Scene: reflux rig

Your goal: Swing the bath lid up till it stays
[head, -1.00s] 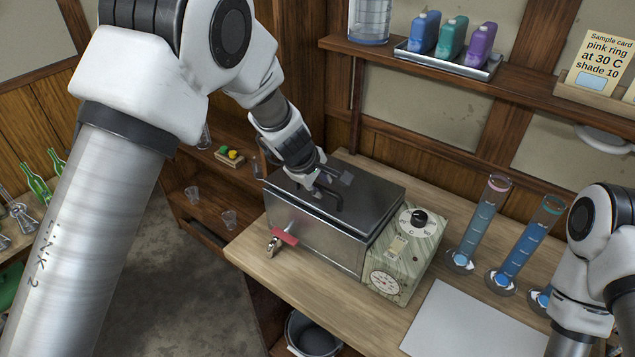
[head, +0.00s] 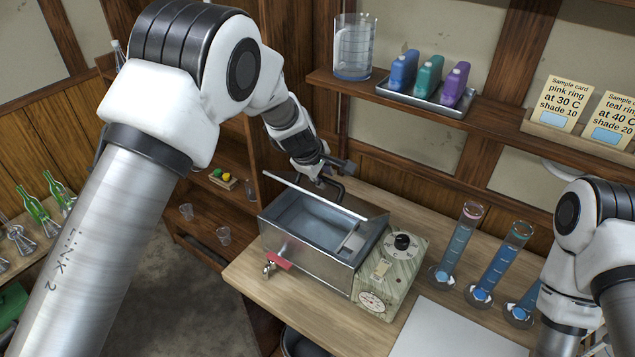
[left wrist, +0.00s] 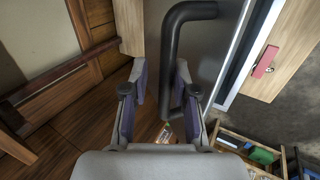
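The steel bath (head: 310,250) stands on the bench with its inside showing. Its lid (head: 372,212) is swung up at the back, its pale front edge raised above the bath; I cannot tell its exact angle. The black lid handle (head: 338,184) is on the lid's outer face. My left gripper (head: 336,170) is at the handle, behind the raised edge. In the left wrist view the gripper (left wrist: 162,95) has its fingers apart, with the lower end of the handle (left wrist: 173,65) between them near the right finger. The grey lid (left wrist: 212,55) lies beyond. My right gripper is out of view.
A control box (head: 390,270) with dial and gauge adjoins the bath's right side. A red-handled tap (head: 278,261) is on its front. Blue-filled cylinders (head: 497,266) and a white board (head: 455,328) are to the right. A shelf (head: 480,120) with bottles runs above, behind the bath.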

